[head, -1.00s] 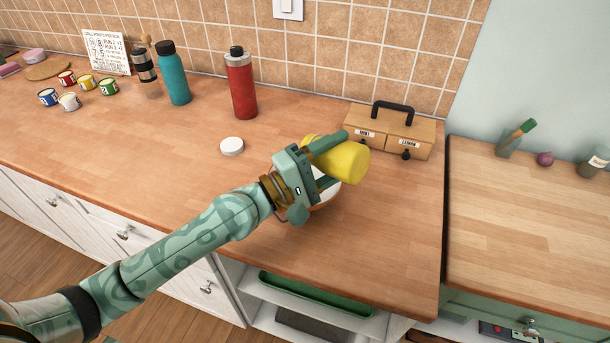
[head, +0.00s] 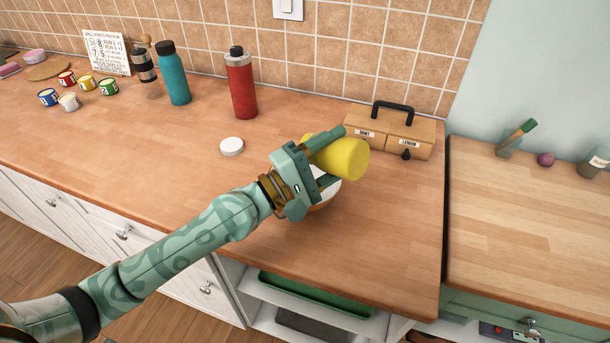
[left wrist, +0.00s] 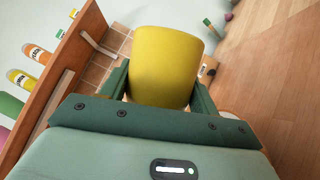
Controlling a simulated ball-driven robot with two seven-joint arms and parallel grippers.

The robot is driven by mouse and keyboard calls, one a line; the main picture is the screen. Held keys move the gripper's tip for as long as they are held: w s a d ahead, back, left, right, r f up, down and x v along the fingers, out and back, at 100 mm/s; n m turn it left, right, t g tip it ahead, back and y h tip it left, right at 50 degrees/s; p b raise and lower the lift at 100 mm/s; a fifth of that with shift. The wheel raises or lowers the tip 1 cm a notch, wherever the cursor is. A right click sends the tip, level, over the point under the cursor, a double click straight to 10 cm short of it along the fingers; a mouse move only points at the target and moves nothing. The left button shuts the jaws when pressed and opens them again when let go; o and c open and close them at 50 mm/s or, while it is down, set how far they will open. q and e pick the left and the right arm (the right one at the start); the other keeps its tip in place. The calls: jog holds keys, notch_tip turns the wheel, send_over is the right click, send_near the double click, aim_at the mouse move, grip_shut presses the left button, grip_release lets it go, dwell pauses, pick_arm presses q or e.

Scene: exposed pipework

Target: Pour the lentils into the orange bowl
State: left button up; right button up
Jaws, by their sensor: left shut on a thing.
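A yellow container (head: 343,159) is held on its side by my left gripper (head: 328,161), whose two fingers are shut around it. It also fills the middle of the left wrist view (left wrist: 165,65). A bowl (head: 327,192), white inside with some orange on its outside, stands on the wooden counter just below the container, partly hidden by the gripper. I see no lentils; the container's mouth and the inside of the bowl are hidden. My right gripper is not in view.
A wooden two-drawer box (head: 410,137) with a black handle stands behind the container. A white lid (head: 232,147) lies to the left. A red bottle (head: 242,85) and a teal bottle (head: 174,75) stand farther back. The front right counter is clear.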

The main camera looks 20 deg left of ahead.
pick_arm(q)
jog(key=shift+w+a+r+n+t+b, duration=0.1)
jog(key=shift+a+r+n+t+b, duration=0.1)
jog(key=shift+n, duration=0.35)
jog(key=shift+w+a+r+n+t+b, duration=0.1)
jog(key=shift+a+r+n+t+b, duration=0.1)
jog(key=shift+n, duration=0.35)
dwell(0.8)
jog(key=shift+w+a+f+n+t+y+b, duration=0.15)
jog(key=shift+a+f+n+t+b, duration=0.1)
jog(key=shift+n+b, duration=0.3)
jog(key=shift+s+a+f+n+t+y+b, duration=0.1)
jog(key=shift+f+n+t+y+b, duration=0.1)
jog(key=shift+n+b, duration=0.35)
dwell(1.2)
jog(key=shift+w+a+r+n+t, duration=0.15)
jog(key=shift+a+n+t, duration=0.1)
jog(key=shift+n, duration=0.35)
dwell(0.9)
